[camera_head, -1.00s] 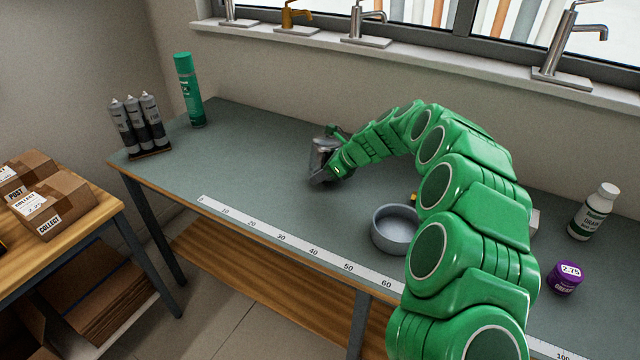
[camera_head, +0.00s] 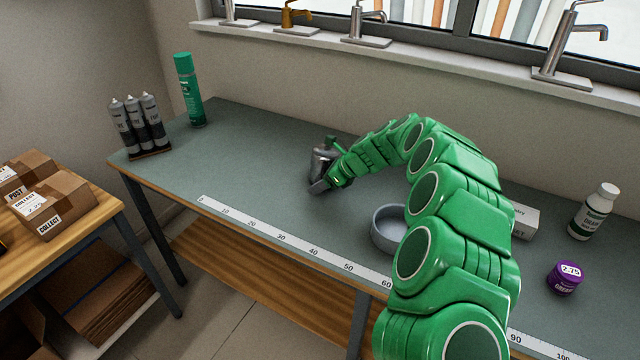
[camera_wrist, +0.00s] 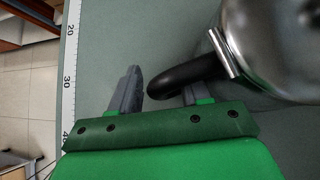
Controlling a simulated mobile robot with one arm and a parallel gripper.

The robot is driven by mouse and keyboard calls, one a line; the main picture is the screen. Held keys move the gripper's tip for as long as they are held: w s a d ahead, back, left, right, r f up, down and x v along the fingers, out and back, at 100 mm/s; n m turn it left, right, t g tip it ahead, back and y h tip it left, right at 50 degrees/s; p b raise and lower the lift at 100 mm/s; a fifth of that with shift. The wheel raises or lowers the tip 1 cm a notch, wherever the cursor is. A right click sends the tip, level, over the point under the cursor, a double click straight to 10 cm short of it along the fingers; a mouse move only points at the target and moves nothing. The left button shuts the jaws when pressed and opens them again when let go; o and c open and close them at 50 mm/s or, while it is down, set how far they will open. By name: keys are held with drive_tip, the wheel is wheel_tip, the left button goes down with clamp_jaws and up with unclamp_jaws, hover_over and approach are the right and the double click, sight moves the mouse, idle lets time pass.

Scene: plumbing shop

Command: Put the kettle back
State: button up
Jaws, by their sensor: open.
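The kettle (camera_head: 321,161) is a shiny metal pot standing on the grey-green bench, partly hidden by my gripper and wrist in the head view. In the wrist view its polished body (camera_wrist: 282,42) fills the upper right, and its black handle (camera_wrist: 182,76) points left toward my fingers. My gripper (camera_wrist: 163,84) is open, with the handle's end between its two grey fingers; I cannot tell whether they touch it. In the head view my gripper (camera_head: 326,185) is at the kettle's near side.
A grey bowl (camera_head: 388,228) stands on the bench beside my arm. A white box (camera_head: 524,221), a white bottle (camera_head: 594,212) and a purple tub (camera_head: 565,279) are at right. Sealant tubes (camera_head: 140,125) and a green spray can (camera_head: 189,92) stand at left. A ruler strip (camera_head: 290,240) runs along the front edge.

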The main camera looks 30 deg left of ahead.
drive_tip(key=shift+d+r, duration=0.1)
drive_tip(key=v, duration=1.1)
drive_tip(key=shift+d+r, duration=0.25)
drive_tip(key=shift+w, duration=0.1)
